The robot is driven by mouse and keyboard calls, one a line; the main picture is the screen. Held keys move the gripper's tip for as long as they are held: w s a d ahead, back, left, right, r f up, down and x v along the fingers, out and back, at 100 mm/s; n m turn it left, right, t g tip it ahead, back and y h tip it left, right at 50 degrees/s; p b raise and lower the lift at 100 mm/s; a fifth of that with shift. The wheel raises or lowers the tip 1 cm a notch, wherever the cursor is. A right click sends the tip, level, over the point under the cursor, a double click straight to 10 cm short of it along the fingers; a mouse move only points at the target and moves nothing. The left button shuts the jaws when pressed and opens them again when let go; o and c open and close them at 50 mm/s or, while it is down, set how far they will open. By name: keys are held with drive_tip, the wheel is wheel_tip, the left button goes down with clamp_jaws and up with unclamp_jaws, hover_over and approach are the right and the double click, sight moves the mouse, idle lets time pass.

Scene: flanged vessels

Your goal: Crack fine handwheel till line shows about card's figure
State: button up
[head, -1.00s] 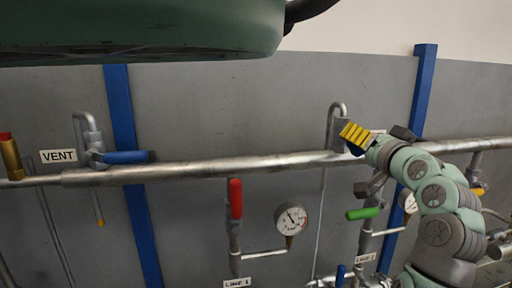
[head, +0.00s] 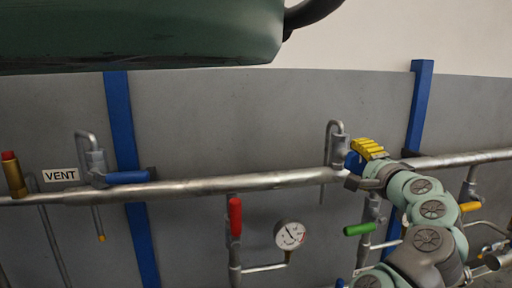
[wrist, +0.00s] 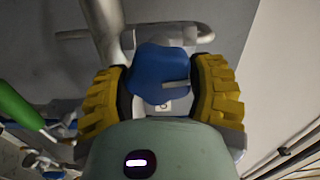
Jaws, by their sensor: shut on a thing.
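A blue handwheel (wrist: 160,72) with a pale raised mark sits between the two yellow ribbed fingers of my gripper (wrist: 160,98) in the wrist view. My gripper is shut on it from both sides. In the head view the handwheel (head: 353,162) shows as a small blue patch beside my gripper (head: 367,155), at the valve on the long pipe. A round white pressure gauge (head: 289,235) with a dark needle hangs below the pipe; its figures are too small to read. I cannot make out a card with a figure.
A long grey pipe (head: 240,184) crosses the wall. A red-handled valve (head: 235,216) and a green-handled valve (head: 359,229) stand below it. A blue-handled valve (head: 127,177) is by the VENT sign (head: 61,175). A green vessel (head: 140,35) overhangs the upper left.

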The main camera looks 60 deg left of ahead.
drive_tip(key=shift+f+m, duration=0.1)
drive_tip(key=shift+m, duration=0.5)
drive_tip(key=o, duration=1.2)
drive_tip(key=shift+c, duration=0.2)
drive_tip(key=v, duration=0.7)
drive_tip(key=shift+d, duration=0.2)
